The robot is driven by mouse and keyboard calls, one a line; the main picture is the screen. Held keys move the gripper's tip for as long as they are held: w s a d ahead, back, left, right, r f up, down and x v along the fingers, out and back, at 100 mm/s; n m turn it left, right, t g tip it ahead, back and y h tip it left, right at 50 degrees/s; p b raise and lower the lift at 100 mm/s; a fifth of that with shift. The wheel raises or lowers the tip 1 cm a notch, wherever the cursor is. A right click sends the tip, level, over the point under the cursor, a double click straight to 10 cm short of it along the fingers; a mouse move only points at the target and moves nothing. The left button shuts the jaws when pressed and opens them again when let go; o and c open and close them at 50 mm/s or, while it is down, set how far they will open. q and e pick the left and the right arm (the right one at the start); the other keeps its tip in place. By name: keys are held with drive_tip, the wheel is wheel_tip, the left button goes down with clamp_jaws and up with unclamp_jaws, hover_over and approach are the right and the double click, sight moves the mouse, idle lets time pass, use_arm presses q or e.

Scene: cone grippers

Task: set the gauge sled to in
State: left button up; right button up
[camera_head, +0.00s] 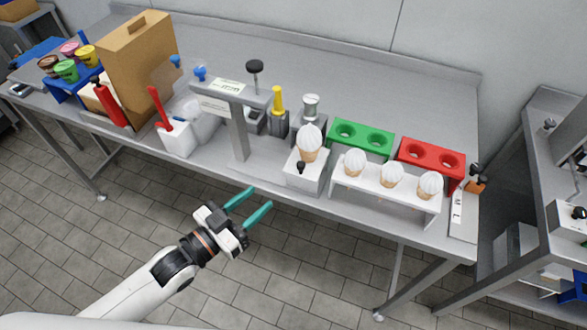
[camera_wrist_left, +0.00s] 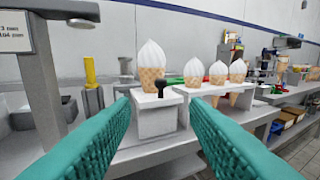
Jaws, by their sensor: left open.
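A white block with a black knob, which looks like the gauge sled (camera_head: 307,178), stands near the front edge of the steel table. It carries an upright cone with a white swirl (camera_head: 309,142). The black knob (camera_head: 301,167) faces my side. In the left wrist view the sled (camera_wrist_left: 156,118) shows between and beyond the fingers, with its knob on top. A grey gauge post (camera_head: 238,133) with a labelled arm stands to its left. My left gripper (camera_head: 261,198) has teal fingers, is open and empty, and is in front of the table, apart from the sled. My right gripper is not in view.
A white rack (camera_head: 385,198) with several swirl cones stands right of the sled. Green (camera_head: 360,137) and red (camera_head: 431,158) holders are behind it. A yellow-handled tool (camera_head: 277,104) and a white bin (camera_head: 176,139) stand left. The floor before the table is clear.

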sight(298, 167)
use_arm(q)
drive_tip(key=p+x, duration=0.2)
drive_tip(key=x, duration=1)
drive_tip(key=shift+d+r, duration=0.1)
drive_tip(key=shift+r, duration=0.05)
clamp_jaws()
